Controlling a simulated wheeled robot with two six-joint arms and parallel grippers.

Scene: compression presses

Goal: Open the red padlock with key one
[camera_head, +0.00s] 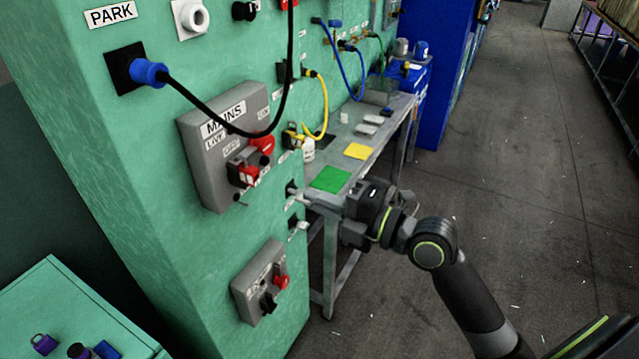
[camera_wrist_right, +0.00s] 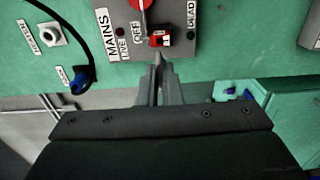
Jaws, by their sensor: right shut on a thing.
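The red padlock (camera_head: 243,176) hangs on the grey mains box (camera_head: 192,150), below its red switch handle (camera_head: 263,143). In the right wrist view the padlock (camera_wrist_right: 159,41) is just beyond my fingertips. My right gripper (camera_head: 318,200) points at the green panel, lower right of the padlock in the head view. In the right wrist view the gripper (camera_wrist_right: 158,78) is shut on a thin grey thing, likely the key (camera_wrist_right: 158,57). Most of it is hidden between the fingers, and I cannot read which key it is. I cannot see it touching the padlock. My left gripper is not in view.
A smaller grey box (camera_head: 247,290) with a red knob sits lower on the panel. A black cable (camera_head: 215,118) loops across the mains box. A narrow table (camera_head: 372,133) with green and yellow pads stands behind my right gripper.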

